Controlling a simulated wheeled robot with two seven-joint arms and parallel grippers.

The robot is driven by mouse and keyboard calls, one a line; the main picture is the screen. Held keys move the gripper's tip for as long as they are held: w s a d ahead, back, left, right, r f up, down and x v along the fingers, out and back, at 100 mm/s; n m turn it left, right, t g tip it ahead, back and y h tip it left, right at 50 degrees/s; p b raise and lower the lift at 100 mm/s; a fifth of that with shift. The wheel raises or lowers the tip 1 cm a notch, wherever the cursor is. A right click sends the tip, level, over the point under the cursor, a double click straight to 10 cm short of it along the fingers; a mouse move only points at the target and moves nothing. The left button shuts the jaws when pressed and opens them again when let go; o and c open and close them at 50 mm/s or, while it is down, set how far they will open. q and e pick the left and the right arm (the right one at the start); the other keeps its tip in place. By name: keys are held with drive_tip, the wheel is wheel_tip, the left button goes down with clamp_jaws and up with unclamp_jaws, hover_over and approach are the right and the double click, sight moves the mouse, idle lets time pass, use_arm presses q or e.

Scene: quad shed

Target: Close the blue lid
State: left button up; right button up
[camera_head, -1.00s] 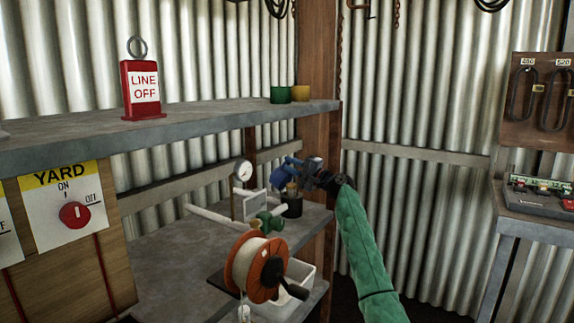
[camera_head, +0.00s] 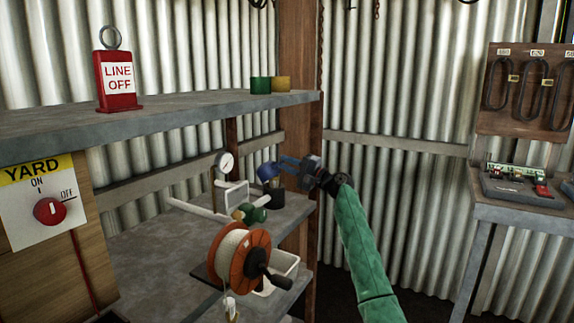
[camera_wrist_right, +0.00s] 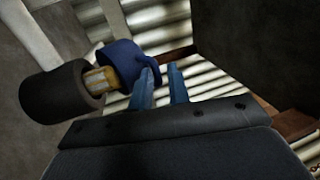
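The blue lid (camera_head: 267,172) stands tilted above a dark cylindrical container (camera_head: 276,199) on the lower shelf. In the right wrist view the lid (camera_wrist_right: 125,62) shows as a blue ring or cap, with a tan piece (camera_wrist_right: 99,79) between it and the dark container (camera_wrist_right: 58,92). My right gripper (camera_head: 282,163) comes in from the right at the lid's height. My left gripper is not in view.
A pressure gauge (camera_head: 225,163), white pipes and a green fitting (camera_head: 252,214) are left of the container. An orange reel (camera_head: 237,258) and white bin (camera_head: 283,272) are in front. The upper shelf (camera_head: 190,112) overhangs. A wooden post (camera_head: 298,60) stands behind.

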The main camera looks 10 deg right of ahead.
drive_tip(key=shift+s+d+f+b, duration=0.5)
drive_tip(key=shift+d+f, duration=0.2)
drive_tip(key=shift+f, duration=0.45)
drive_tip(key=shift+s+d+f+b, duration=0.55)
drive_tip(key=shift+d+f, duration=0.1)
drive_tip(key=shift+f, duration=0.5)
drive_tip(key=shift+s+d+f+b, duration=0.5)
drive_tip(key=shift+d+f, duration=0.2)
drive_tip(key=shift+f, duration=0.45)
